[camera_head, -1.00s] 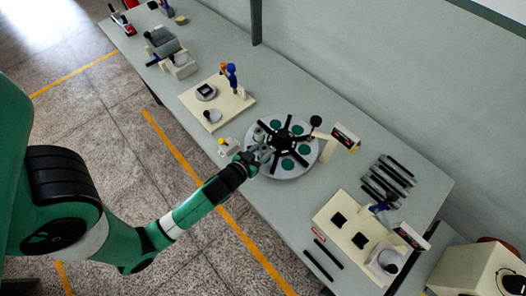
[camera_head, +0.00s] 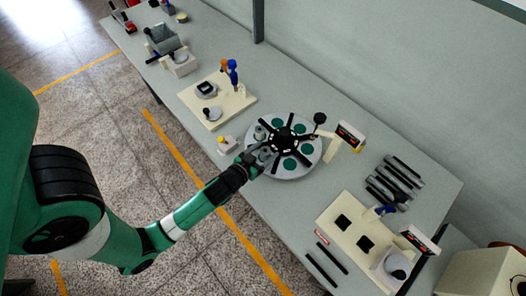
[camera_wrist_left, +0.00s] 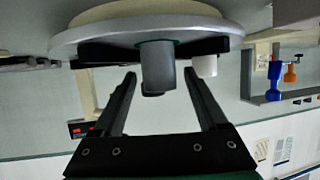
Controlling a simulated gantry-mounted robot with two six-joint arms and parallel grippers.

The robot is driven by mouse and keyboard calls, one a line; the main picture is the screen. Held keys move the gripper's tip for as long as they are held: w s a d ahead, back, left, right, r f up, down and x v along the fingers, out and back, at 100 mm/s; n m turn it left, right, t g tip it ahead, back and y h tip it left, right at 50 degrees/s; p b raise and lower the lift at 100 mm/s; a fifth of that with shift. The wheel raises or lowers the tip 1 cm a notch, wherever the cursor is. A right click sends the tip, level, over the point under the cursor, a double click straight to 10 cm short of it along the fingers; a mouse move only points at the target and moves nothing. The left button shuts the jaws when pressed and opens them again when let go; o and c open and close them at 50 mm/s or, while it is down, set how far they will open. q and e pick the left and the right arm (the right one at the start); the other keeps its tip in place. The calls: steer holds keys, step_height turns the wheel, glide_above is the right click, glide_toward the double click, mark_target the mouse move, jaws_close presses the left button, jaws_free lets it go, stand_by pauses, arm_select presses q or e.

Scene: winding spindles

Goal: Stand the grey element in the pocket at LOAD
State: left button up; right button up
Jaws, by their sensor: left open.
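A round grey turntable (camera_head: 298,172) with green pockets and a black spoked hub stands on the bench. A grey cylindrical element (camera_wrist_left: 157,62) stands at the turntable's edge and shows upside down in the left wrist view. My left gripper (camera_head: 254,160) reaches the turntable's near-left rim. In the left wrist view its two fingers (camera_wrist_left: 160,78) are apart, one on each side of the grey element, with visible gaps. A second grey piece (camera_head: 260,132) stands on the turntable just beyond the gripper. I cannot read a LOAD label. My right gripper is out of view.
A small block with a yellow knob (camera_head: 226,143) sits close left of the gripper. A sign on a cream stand (camera_head: 350,136) rises right of the turntable. A cream board (camera_head: 240,101) stands beyond the turntable's left side.

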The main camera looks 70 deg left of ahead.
arm_select(q)
steer(key=shift+r, duration=0.25)
steer(key=v, duration=1.2)
steer(key=shift+b, duration=0.4)
steer(key=shift+f, duration=0.1)
